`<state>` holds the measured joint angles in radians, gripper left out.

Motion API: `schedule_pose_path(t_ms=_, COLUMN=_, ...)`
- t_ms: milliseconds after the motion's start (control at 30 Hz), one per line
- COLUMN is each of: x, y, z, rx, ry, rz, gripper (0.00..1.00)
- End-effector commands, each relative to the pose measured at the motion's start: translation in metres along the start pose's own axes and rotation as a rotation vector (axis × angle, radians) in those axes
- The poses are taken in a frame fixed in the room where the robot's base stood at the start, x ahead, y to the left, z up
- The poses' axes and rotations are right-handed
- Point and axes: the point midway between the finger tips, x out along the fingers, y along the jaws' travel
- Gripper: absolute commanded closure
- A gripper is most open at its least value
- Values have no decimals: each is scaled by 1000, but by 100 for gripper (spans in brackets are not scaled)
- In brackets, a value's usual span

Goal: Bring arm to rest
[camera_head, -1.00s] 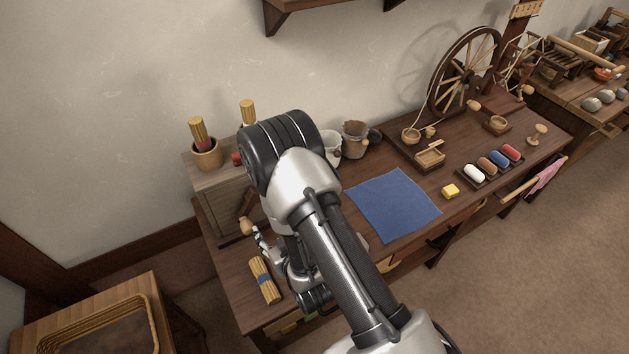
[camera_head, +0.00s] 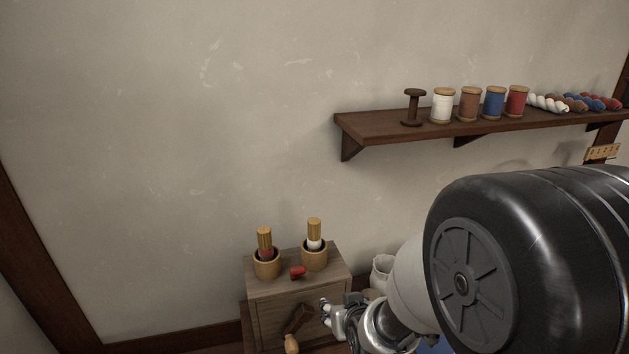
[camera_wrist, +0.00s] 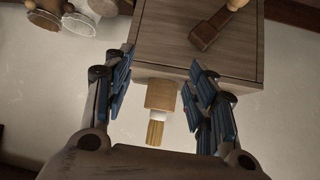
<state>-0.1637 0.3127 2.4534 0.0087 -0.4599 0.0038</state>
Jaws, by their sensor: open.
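My gripper (camera_head: 327,313) shows in the head view in front of the small wooden chest (camera_head: 300,306), partly cut by my own arm. In the wrist view my gripper (camera_wrist: 160,82) has its two blue-padded fingers spread wide, with nothing held between them. Beyond the gap, upside down, are the chest (camera_wrist: 165,35) and a wooden pot (camera_wrist: 160,94) holding a white-banded bundle of sticks (camera_wrist: 156,133). My large black arm joint fills the lower right of the head view and hides most of the worktable.
A second pot (camera_head: 267,265) with a red-banded bundle and a small red object (camera_head: 297,272) stand on the chest. A dark wooden piece (camera_head: 299,318) with a pale knob is at its front. A wall shelf (camera_head: 390,124) holds spools and skeins. Pale vessels (camera_head: 382,272) stand right of the chest.

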Motion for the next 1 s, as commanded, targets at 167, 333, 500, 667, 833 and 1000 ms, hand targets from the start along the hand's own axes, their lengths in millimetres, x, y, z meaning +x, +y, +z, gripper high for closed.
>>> schedule_pose_path(t_ms=167, x=-75, y=19, z=-15, rx=29, ry=-94, rz=30, gripper=48)
schedule_pose_path(t_ms=333, x=-150, y=32, z=-4, rx=57, ry=-198, rz=55, gripper=48)
schedule_pose_path(t_ms=500, x=-226, y=38, z=22, rx=87, ry=-298, rz=77, gripper=48)
schedule_pose_path(t_ms=667, x=-277, y=38, z=52, rx=110, ry=-374, rz=91, gripper=48)
schedule_pose_path(t_ms=833, x=-302, y=37, z=70, rx=122, ry=-418, rz=97, gripper=48)
schedule_pose_path(t_ms=1000, x=-306, y=36, z=73, rx=123, ry=-428, rz=98, gripper=48)
